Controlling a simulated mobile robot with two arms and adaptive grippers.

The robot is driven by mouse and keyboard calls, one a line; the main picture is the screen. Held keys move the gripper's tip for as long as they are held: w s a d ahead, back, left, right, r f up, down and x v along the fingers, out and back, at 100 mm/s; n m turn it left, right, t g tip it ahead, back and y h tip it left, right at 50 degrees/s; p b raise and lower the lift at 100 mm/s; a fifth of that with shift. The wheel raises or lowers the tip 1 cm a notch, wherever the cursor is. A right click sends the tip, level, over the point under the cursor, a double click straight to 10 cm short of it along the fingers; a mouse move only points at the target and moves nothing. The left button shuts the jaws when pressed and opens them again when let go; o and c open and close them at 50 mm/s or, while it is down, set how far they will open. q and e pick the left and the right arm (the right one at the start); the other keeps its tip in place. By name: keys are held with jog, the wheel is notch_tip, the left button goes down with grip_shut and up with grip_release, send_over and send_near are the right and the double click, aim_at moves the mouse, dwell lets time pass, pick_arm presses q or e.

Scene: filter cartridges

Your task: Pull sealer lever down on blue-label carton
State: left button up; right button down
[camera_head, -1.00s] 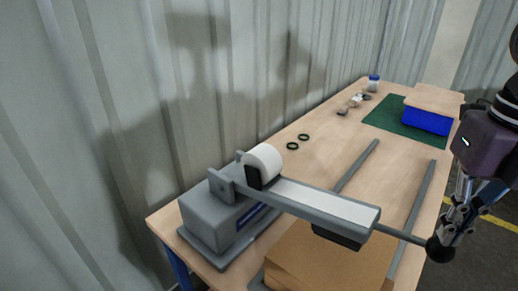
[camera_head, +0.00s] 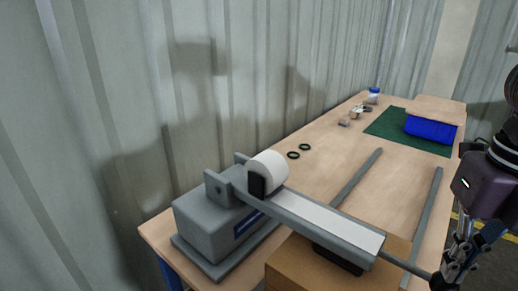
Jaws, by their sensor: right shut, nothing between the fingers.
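The grey sealer (camera_head: 205,227) stands at the near end of the bench. Its lever arm (camera_head: 315,222), with a white top strip, slopes down to the right over a brown carton (camera_head: 285,268). The dark pad (camera_head: 338,260) under the arm is at the carton's top; I cannot tell whether it touches. No blue label shows on the visible part of this carton. A thin rod runs from the arm to my right gripper (camera_head: 447,280) at the lower right edge. The gripper is shut with nothing between its fingers, close to the rod's end. My left gripper is out of view.
Two grey rails (camera_head: 422,215) run along the bench (camera_head: 325,175). Two dark rings (camera_head: 299,151) lie near the wall. A blue-capped jar (camera_head: 373,95) and small items stand beyond.

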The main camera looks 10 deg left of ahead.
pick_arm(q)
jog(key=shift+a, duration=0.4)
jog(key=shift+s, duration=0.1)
pick_arm(e)
jog(key=shift+s+f, duration=0.1)
jog(key=shift+f, duration=0.1)
dwell(0.4)
